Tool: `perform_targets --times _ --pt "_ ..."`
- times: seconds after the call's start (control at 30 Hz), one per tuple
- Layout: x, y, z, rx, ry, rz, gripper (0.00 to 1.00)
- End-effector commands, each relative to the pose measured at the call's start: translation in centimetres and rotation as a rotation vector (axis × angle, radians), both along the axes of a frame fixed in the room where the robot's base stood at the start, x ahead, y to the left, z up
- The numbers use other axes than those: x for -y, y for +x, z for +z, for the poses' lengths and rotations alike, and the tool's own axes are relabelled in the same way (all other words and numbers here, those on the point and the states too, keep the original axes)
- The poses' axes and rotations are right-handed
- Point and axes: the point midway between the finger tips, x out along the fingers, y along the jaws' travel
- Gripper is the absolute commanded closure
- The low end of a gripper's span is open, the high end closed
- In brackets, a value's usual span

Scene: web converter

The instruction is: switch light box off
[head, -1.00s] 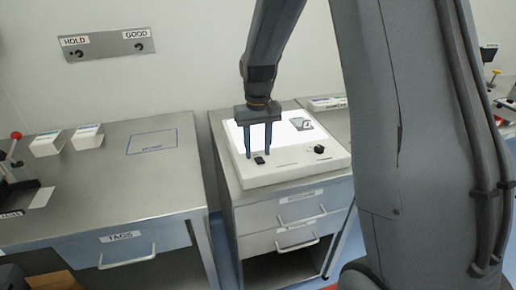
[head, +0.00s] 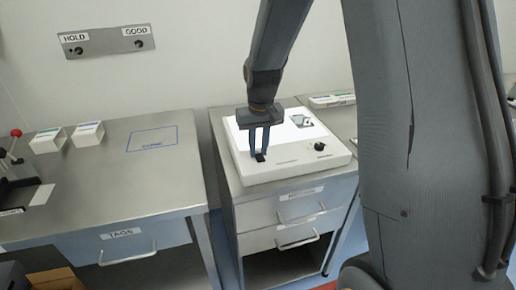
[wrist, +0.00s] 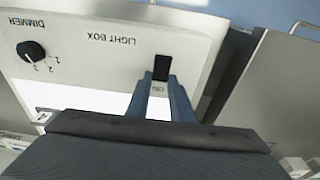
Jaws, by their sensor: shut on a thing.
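The light box (head: 318,162) is a white box with a bright white panel on top, which looks lit. Its black switch (head: 260,158) sits at the front left of the top; it also shows in the wrist view (wrist: 162,66), with an ON label beside it and LIGHT BOX printed upside down. My gripper (head: 258,152) points down with its fingertips at the switch, shut on it. In the wrist view the fingers (wrist: 172,88) reach the switch's near end and hide part of it and the panel. Which way the switch is tilted cannot be told.
A black dimmer knob (head: 319,146) is at the light box's front right. A small grey item (head: 301,120) lies on the panel. The box stands on a drawer cabinet (head: 285,211). A steel table (head: 105,185) with small white boxes is to the left, past a gap.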

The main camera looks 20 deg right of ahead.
Motion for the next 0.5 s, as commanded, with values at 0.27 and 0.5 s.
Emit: perform_targets --times 0.27,0.5 --pt "-0.01 -0.65 0.17 0.217 0.000 0.000 1.00" --pt "-0.01 -0.98 0.33 0.332 0.000 0.000 1.00"
